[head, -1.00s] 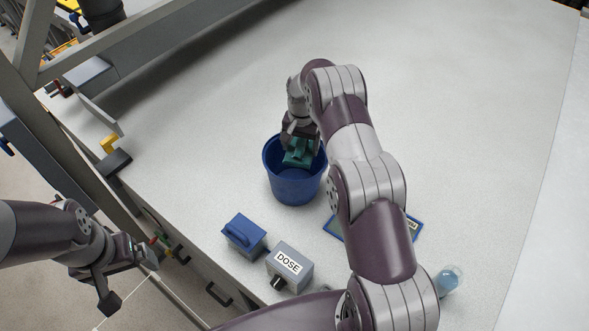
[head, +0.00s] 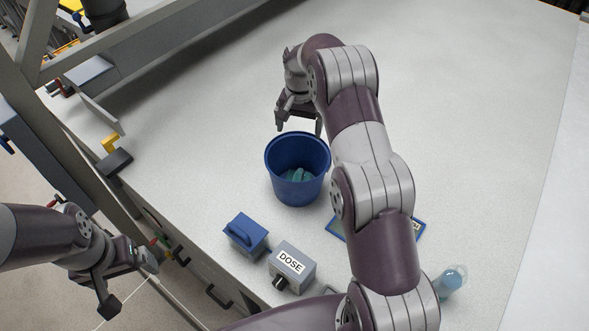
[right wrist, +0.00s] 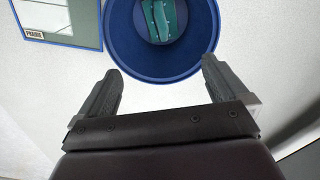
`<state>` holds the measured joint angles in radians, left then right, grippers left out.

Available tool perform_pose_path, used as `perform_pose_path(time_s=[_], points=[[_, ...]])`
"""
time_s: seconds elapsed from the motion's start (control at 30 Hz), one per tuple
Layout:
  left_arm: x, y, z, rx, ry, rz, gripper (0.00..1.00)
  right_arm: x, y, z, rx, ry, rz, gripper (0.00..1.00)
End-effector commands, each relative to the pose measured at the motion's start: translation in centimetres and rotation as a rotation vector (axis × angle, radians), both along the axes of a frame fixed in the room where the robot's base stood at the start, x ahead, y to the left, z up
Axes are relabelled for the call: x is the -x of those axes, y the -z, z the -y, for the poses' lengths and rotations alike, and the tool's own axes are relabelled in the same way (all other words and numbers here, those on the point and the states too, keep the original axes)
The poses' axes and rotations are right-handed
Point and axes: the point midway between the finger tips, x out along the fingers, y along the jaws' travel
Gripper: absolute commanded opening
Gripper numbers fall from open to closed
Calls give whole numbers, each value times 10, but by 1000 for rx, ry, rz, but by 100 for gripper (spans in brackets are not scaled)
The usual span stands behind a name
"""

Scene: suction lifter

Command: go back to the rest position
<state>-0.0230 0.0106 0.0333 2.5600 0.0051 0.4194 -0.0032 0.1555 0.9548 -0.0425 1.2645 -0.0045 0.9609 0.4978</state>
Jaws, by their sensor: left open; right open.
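My right gripper (head: 299,124) is open and empty, above and just behind the blue bucket (head: 297,187) in the head view. A teal-green object (head: 299,175) lies inside the bucket at the bottom. In the right wrist view, my right gripper's two fingers (right wrist: 160,85) are spread apart with nothing between them. The bucket (right wrist: 118,55) and the green thing (right wrist: 163,20) show beyond them. My left gripper (head: 128,283) is open and empty at the lower left, off the table's edge.
A blue block with a handle (head: 246,236) and a grey DOSE box (head: 292,267) stand near the front edge. A blue-framed panel (head: 418,229) lies partly behind my right arm. The back of the table is clear.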

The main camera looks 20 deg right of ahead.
Motion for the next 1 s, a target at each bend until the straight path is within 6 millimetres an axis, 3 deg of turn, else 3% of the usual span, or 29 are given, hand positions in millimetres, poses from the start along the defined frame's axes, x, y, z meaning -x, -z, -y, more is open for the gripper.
perform_pose_path(time_s=[0.3,0.37,0.47,0.57,0.7,0.8,0.9,1.0], points=[[0,0,0,0,0,0,93,-3,1,1,2,-32,14,100],[0,1,0,0,0,0,93,2,14,0,4,-101,21,100],[0,13,0,0,0,1,93,42,40,-10,-4,-221,-9,100],[0,57,0,0,0,0,93,98,68,-30,-4,-371,-6,100],[0,127,0,0,0,-1,93,196,104,-61,2,-558,15,100],[0,169,0,0,0,-1,93,257,127,-76,10,-633,36,100],[0,190,0,0,0,-1,93,282,135,-83,20,-659,68,100],[0,197,0,0,0,0,93,278,130,-86,34,-671,111,100]])
